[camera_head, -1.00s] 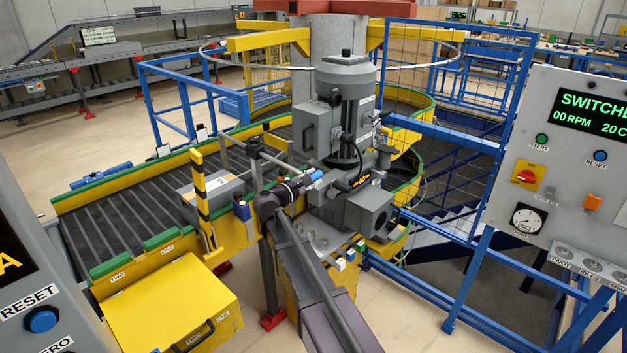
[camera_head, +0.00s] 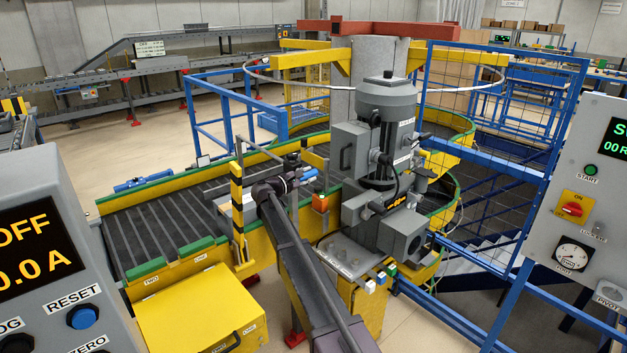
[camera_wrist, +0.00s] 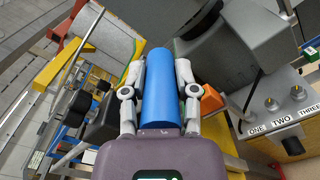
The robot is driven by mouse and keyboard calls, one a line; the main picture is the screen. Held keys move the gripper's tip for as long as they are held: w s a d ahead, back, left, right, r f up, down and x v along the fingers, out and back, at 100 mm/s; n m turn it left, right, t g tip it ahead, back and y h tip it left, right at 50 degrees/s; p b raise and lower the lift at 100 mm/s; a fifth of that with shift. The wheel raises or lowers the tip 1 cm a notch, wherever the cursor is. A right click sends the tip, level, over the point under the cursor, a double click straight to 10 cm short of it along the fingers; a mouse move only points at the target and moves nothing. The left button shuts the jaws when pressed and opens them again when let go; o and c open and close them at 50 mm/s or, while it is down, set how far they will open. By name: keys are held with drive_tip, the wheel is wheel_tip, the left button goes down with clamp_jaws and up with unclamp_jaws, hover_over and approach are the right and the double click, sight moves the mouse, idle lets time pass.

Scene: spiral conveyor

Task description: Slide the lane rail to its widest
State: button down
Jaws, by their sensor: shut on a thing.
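My gripper (camera_head: 300,178) is shut on a blue cylindrical grip (camera_head: 309,174), above the near yellow side wall of the conveyor (camera_head: 180,268). In the wrist view the same blue grip (camera_wrist: 160,85) stands between the two grey fingers, which touch it on both sides. I take this grip to be the lane rail's handle. The rail itself is mostly hidden behind my arm and gripper, so I cannot tell how wide the lane is.
A grey motor unit (camera_head: 385,130) stands close to the right of my gripper. A yellow-black striped post (camera_head: 237,200) stands to its left. An orange block (camera_head: 320,203) is just below the grip. Blue railings (camera_head: 480,200) and a control panel (camera_head: 590,190) are to the right.

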drive_tip(key=shift+w+a, duration=0.1)
drive_tip(key=shift+w, duration=0.2)
drive_tip(key=shift+c, duration=1.9)
unclamp_jaws()
drive_tip(key=shift+w+f, duration=0.1)
